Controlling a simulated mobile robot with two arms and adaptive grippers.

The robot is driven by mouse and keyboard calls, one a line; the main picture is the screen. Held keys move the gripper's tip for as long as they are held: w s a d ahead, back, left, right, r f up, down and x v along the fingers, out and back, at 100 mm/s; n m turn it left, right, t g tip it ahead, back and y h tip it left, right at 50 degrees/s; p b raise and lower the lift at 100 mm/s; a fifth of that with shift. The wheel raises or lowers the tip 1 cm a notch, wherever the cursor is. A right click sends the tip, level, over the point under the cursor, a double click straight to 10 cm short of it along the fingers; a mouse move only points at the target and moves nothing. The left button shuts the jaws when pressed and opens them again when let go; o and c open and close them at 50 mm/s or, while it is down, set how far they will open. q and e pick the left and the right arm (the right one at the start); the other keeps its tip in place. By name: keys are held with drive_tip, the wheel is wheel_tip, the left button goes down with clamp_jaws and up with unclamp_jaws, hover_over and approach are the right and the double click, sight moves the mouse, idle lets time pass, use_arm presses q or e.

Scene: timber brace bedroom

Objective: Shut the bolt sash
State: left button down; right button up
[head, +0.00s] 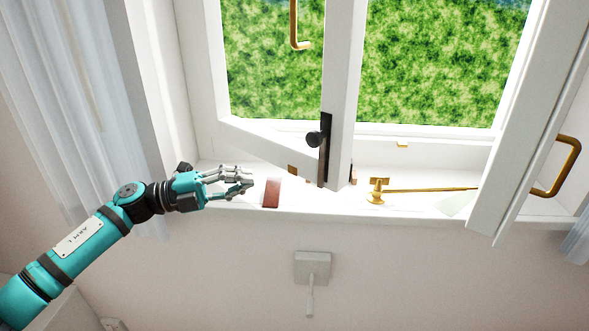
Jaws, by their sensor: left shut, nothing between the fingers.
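The bolt sash, taken as the left white sash (340,95) because it carries a black bolt, stands partly open, its free edge swung into the room over the sill. The black bolt (325,150) with a round knob (314,139) is low on that edge. A brass handle (301,44) shows against the left pane; I cannot tell what it is fixed to. My left gripper (246,182) is shut and empty, over the sill to the left of the bolt, apart from the sash. My right gripper is not in view.
The other sash (525,120) stands wide open at right, with a brass handle (561,170). A reddish-brown block (272,192) lies on the sill (330,208) beside my gripper. A brass stay (430,189) lies to the right. A lever fitting (312,268) is below. A curtain (75,100) hangs left.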

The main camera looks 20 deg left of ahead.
use_arm(q)
drive_tip(key=s+r+m+g, duration=0.1)
drive_tip(key=s+m+g, duration=0.1)
drive_tip(key=p, duration=0.4)
approach(318, 166)
drive_tip(key=s+d, duration=0.2)
drive_tip(key=d, duration=0.2)
drive_tip(key=shift+g, duration=0.3)
drive_tip(key=w, duration=0.2)
drive_tip(key=w+d+p, duration=0.1)
drive_tip(key=w, duration=0.1)
drive_tip(key=shift+d, duration=0.1)
drive_tip(key=shift+w+d+r+p, duration=0.15)
drive_tip(key=shift+w+d+p, duration=0.05)
drive_tip(key=shift+w+p, duration=0.25)
drive_tip(key=w+d+n+t+y+p, duration=0.2)
drive_tip(key=w+n+t+y, duration=0.5)
drive_tip(key=w, duration=1.4)
drive_tip(key=shift+t+y+p, duration=0.35)
drive_tip(key=shift+t+y, duration=0.15)
drive_tip(key=shift+t, duration=0.1)
